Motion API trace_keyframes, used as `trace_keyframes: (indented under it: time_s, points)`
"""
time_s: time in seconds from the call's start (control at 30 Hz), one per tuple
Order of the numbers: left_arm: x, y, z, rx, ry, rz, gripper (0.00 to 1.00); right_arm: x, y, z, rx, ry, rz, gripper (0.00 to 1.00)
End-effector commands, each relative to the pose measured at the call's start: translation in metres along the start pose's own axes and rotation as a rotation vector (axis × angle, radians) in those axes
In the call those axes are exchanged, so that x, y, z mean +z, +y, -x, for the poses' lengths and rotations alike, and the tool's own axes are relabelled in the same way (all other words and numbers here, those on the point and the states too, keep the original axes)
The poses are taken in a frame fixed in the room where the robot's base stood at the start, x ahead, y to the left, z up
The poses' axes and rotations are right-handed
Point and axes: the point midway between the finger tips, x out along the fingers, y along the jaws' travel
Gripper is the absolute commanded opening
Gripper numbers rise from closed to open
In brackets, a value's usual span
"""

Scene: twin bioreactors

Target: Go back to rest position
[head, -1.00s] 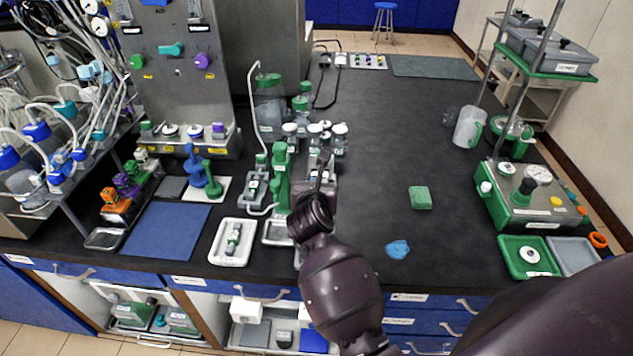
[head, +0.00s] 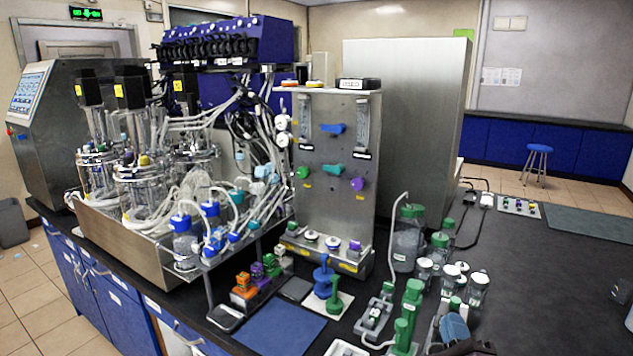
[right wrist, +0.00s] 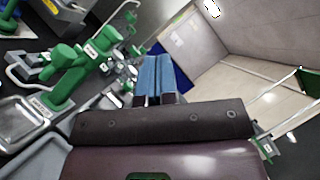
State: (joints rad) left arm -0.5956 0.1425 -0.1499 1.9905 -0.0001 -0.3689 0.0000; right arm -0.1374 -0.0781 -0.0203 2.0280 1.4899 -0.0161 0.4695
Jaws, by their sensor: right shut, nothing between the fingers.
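My right gripper (head: 454,328) shows at the bottom edge of the head view, right of centre, over the black bench. In the right wrist view its two blue fingers (right wrist: 155,74) are together, with nothing between them. The same kind of green fitting (right wrist: 85,72) shows at the left of the right wrist view. Most of my right arm is outside the head view. My left gripper is not in view.
Glass bottles with green caps (head: 408,238) and several white-capped jars (head: 451,280) stand behind the gripper. A steel valve panel (head: 330,170) and the glass bioreactors (head: 140,185) are to the left.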

Motion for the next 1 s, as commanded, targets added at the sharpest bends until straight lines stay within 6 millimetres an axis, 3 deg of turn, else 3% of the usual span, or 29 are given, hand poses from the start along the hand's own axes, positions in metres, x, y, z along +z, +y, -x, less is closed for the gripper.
trace_keyframes:
  time_s: [0.2,0.37,0.53,0.7,1.0]
  points:
    - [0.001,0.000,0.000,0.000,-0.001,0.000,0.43,0.032,0.020,0.047,0.204,-0.298,0.480,0.00]
    - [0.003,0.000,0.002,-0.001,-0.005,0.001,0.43,0.036,0.045,0.091,0.408,-0.496,0.813,0.00]
    - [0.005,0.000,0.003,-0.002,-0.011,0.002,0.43,0.018,0.066,0.148,0.676,-0.679,1.132,0.00]
    - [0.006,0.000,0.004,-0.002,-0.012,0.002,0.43,-0.012,0.071,0.204,0.964,-0.817,1.373,0.00]
    - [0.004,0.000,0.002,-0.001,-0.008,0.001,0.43,-0.048,0.056,0.262,1.298,-0.921,1.556,0.00]
